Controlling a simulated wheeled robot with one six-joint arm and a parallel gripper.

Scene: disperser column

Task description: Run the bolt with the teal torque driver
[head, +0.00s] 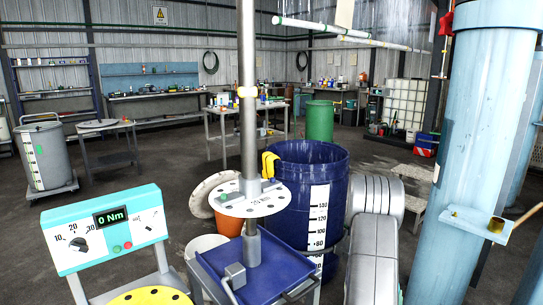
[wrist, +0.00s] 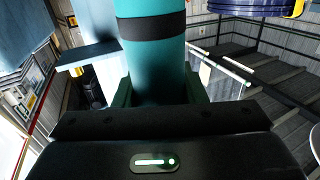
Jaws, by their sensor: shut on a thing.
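In the wrist view my gripper (wrist: 157,95) is shut on a teal cylinder with a black band, the teal torque driver (wrist: 158,55). Its two ends run out of sight. Neither my gripper nor the driver can be made out in the head view. In the head view a white round flange plate (head: 262,205) with a ring of dark holes sits around an upright steel shaft (head: 247,110). No single bolt can be picked out clearly on it. A teal-and-white torque panel (head: 107,228) at the lower left reads 0 Nm.
A thick light-blue column (head: 480,130) with a small bracket (head: 475,222) stands at the right. A blue drum (head: 300,215) stands behind the flange, with an orange bucket (head: 228,226) beside it. A blue tray (head: 270,265) lies below. A yellow perforated disc (head: 150,297) is at the bottom.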

